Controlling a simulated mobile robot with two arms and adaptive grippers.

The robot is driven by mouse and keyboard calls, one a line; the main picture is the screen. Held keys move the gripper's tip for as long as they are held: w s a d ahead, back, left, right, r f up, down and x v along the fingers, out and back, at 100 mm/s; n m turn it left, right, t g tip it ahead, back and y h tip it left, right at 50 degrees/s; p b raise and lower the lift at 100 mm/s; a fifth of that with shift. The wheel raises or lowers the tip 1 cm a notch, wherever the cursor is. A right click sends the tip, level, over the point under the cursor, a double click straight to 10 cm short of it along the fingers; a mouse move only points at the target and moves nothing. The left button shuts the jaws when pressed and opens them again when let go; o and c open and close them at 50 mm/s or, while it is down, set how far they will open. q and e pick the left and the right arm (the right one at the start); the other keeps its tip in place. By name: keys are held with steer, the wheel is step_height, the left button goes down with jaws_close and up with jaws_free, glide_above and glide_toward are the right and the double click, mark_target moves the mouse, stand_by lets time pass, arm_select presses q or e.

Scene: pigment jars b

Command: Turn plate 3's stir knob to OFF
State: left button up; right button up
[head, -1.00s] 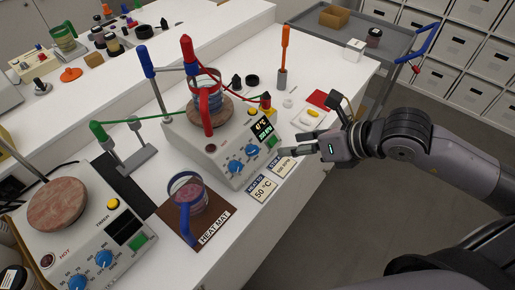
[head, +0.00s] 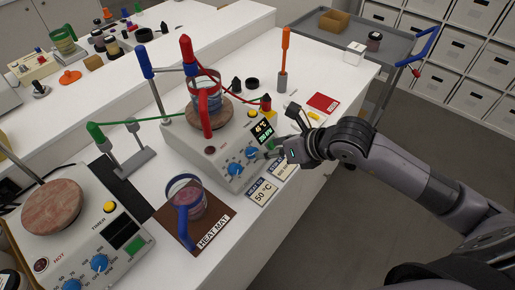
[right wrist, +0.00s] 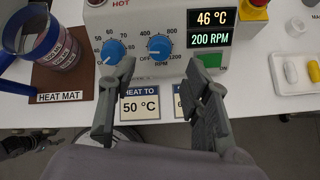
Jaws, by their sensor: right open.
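The middle hotplate (head: 190,145) has a lit display (right wrist: 212,27) reading 46 °C and 200 RPM. Its plate number is not readable. Its blue stir knob (right wrist: 158,46), with an RPM scale ending at 1200, sits below and left of the display; it also shows in the head view (head: 251,153). The blue heat knob (right wrist: 113,51) is to its left. My right gripper (right wrist: 161,70) is open and empty, its fingers in front of the panel on either side of the stir knob's line. Contact cannot be told. My left gripper is out of view.
A blue-handled beaker (head: 188,200) stands on the brown heat mat (head: 215,222). A red-handled beaker (head: 205,92) sits on the hotplate. A "HEAT TO 50 °C" card (right wrist: 140,103) lies before the panel. A second hotplate (head: 95,235) is at front left.

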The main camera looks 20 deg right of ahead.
mark_target(253, 152)
steer(key=p+x, duration=0.1)
steer(key=x, duration=0.6)
steer(key=shift+s, duration=0.1)
steer(key=shift+c, duration=0.5)
jaws_close()
